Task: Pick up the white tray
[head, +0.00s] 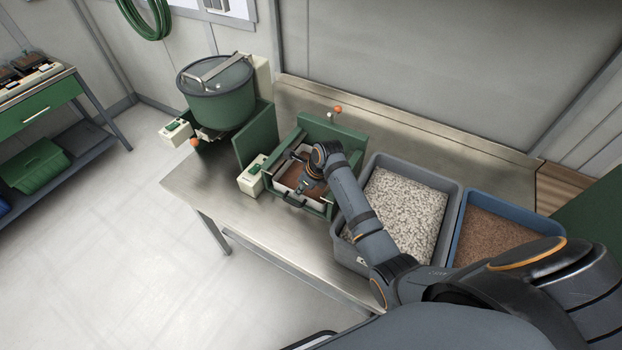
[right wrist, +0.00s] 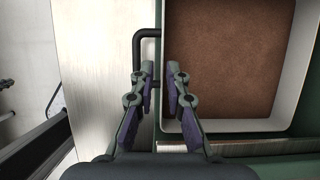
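The white tray (head: 285,187) sits level inside the green machine (head: 330,130) on the bench and holds flat brown material. My right gripper (head: 302,187) is over the tray's front part in the head view. In the right wrist view my right gripper (right wrist: 160,70) has its two fingers a small gap apart, at the tray's left rim. No firm contact with the rim shows. My left gripper is not in view.
A dark bar handle (right wrist: 140,42) is close beyond the fingertips. A grey bin of pale pellets (head: 408,208) and a blue bin of brown granules (head: 490,232) stand right of the machine. A green lidded pot (head: 218,100) stands left. The bench's front left (head: 225,195) is clear.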

